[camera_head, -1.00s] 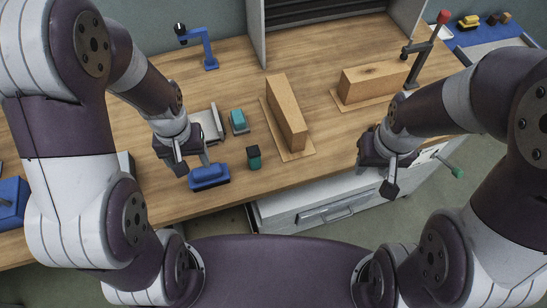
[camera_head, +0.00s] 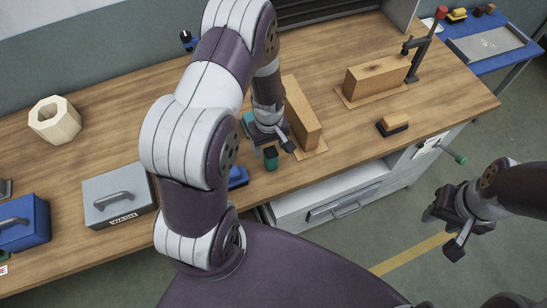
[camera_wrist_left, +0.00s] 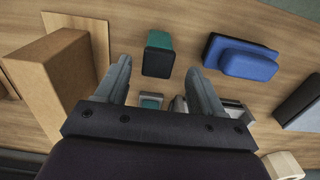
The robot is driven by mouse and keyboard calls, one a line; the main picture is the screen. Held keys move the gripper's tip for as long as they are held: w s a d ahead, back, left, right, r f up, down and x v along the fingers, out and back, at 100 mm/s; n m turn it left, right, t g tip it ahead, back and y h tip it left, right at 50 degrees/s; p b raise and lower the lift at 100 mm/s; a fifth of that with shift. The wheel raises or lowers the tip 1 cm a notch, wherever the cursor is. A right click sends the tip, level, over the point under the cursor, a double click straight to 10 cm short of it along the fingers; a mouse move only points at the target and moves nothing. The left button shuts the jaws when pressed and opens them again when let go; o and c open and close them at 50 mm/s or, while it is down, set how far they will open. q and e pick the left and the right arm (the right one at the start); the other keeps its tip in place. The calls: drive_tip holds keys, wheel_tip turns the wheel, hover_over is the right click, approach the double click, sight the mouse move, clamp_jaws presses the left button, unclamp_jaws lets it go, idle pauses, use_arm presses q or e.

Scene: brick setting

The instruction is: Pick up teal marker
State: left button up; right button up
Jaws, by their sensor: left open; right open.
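The teal marker (camera_head: 270,158) is a short block with a dark end, on the wooden table near its front edge. It also shows in the left wrist view (camera_wrist_left: 159,56), ahead of and between my left fingers. My left gripper (camera_head: 279,146) is open and empty, over the table right by the marker; in the head view its exact gap to it is unclear. My right gripper (camera_head: 443,233) is open and empty, off the table's front right side over the floor.
A blue block (camera_head: 237,178) sits left of the marker; a wooden block (camera_head: 303,115) stands just right. Another teal block (camera_head: 247,118) is partly hidden by my left arm. A yellow-topped block (camera_head: 396,121) lies right. A grey WASH box (camera_head: 112,190) stands left.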

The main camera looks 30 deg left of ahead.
use_arm(q)
drive_tip(key=shift+f, duration=0.65)
drive_tip(key=f, duration=0.1)
drive_tip(key=f+p, duration=0.1)
drive_tip(key=f, duration=0.1)
drive_tip(key=f+p, duration=0.1)
drive_tip(key=f, duration=0.1)
drive_tip(key=shift+d, duration=0.25)
drive_tip(key=shift+w+f, duration=0.1)
drive_tip(key=shift+f, duration=0.35)
drive_tip(key=shift+r, duration=0.1)
drive_tip(key=c, duration=0.9)
drive_tip(key=shift+c, duration=0.8)
